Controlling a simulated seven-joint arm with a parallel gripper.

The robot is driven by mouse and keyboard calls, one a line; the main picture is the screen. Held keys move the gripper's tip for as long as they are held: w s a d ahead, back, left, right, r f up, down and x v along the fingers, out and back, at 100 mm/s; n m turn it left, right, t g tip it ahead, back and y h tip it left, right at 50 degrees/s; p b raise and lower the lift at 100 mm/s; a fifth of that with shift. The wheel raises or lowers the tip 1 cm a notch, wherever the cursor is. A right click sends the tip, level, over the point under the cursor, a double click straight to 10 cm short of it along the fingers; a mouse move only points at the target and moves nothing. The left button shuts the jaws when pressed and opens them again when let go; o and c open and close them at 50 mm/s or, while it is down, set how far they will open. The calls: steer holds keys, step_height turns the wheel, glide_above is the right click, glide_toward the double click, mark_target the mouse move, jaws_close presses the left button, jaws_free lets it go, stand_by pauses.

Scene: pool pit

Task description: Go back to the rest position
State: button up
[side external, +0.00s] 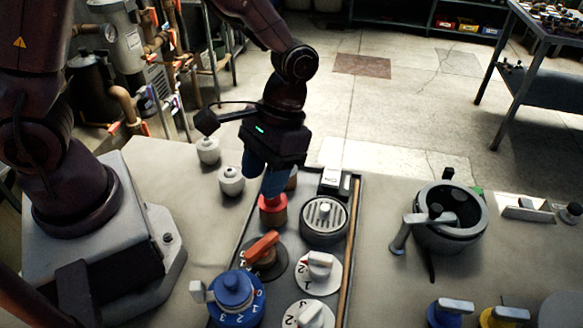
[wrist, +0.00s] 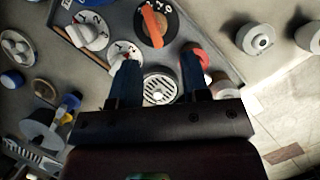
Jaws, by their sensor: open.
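My gripper (side external: 268,188) is over the panel in the middle of the side external view, fingers pointing down. In the wrist view my gripper (wrist: 160,64) shows two blue fingers spread apart with nothing held between them. A red-topped brown knob (side external: 272,212) is just under the fingertips in the side external view. In the wrist view the red top (wrist: 203,55) is partly hidden behind the right finger. I cannot tell whether they touch. A round slotted grille (side external: 325,220) is beside it; it appears between the fingers in the wrist view (wrist: 158,80).
An orange-handled dial (side external: 262,248), a blue dial (side external: 236,296) and white dials (side external: 318,270) stand close by on the panel. Two pale knobs (side external: 231,181) are left of the gripper. A dark pot-like fitting (side external: 452,232) stands right. The bench between panel and pot is mostly clear.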

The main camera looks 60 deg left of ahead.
steer(key=s+a+r+t, duration=0.3)
steer(key=a+r+t, duration=0.2)
steer(key=r, duration=0.4)
steer(key=s+a+r+m+t, duration=0.1)
steer(key=s+a+r+t, duration=0.2)
steer(key=r, duration=0.6)
steer(key=shift+a+r+t+y, duration=0.25)
steer(key=shift+a+t+y, duration=0.15)
steer(key=shift+a+t, duration=0.65)
